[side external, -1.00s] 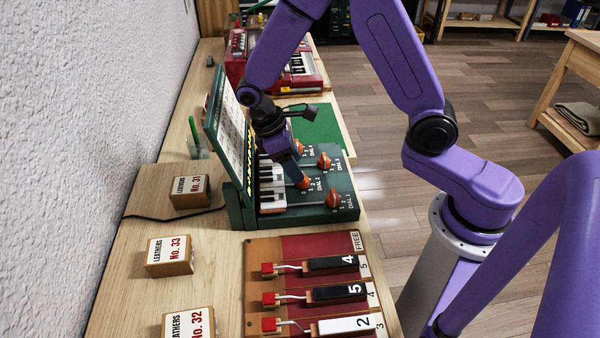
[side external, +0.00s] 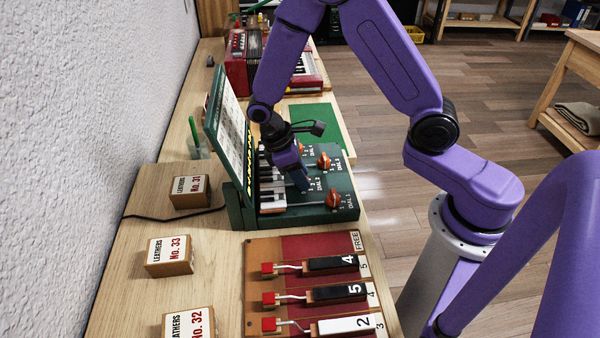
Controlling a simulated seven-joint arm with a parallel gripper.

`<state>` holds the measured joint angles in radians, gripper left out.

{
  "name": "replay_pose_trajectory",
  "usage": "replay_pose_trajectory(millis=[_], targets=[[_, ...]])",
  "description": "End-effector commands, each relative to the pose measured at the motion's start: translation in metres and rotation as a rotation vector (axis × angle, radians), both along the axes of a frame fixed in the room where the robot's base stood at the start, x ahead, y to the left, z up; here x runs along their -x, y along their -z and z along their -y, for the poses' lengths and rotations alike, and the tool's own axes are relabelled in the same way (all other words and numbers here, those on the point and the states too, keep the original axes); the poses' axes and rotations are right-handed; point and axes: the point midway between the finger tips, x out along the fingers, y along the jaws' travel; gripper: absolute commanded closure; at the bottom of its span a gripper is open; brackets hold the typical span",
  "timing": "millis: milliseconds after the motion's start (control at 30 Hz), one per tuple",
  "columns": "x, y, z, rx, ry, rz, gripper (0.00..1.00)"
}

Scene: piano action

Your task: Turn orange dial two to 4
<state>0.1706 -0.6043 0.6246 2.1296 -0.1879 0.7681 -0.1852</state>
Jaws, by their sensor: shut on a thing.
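The green panel (side external: 290,217) bears several orange dials with white numbers around them. My gripper (side external: 302,184) is over the dial labelled DIAL 2, with its jaws shut on that dial. The fingers hide the dial's knob, so its pointer and setting cannot be read. The knob of dial 1 (side external: 333,199) is in plain view nearer the panel's front right corner. The knob of dial 3 (side external: 324,161) stands just behind and to the right of my gripper. Dial 4 (side external: 301,148) is partly hidden behind my gripper.
White keys (side external: 271,203) and an upright green board (side external: 226,150) are left of the dials. A red board with levers (side external: 300,245) lies in front. Leathers boxes (side external: 189,192) stand at left. A green mat (side external: 318,122) and a red keyboard instrument (side external: 306,80) are behind.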

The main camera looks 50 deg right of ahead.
Motion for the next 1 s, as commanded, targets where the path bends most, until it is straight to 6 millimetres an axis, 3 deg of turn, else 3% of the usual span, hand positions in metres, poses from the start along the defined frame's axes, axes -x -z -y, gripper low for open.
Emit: replay_pose_trajectory(millis=[433, 467, 533, 867, 1000], targets=[[-0.001, 0.0, 0.0, 0.0, 0.098, 0.001, 0.95], [-0.001, 0.0, 0.0, 0.0, 0.098, 0.001, 0.62], [-0.001, 0.0, 0.0, 0.0, 0.097, 0.001, 0.39], [-0.001, -0.002, 0.0, 0.0, 0.097, 0.001, 0.39], [-0.006, -0.012, -0.004, -0.002, 0.097, 0.006, 0.39]])
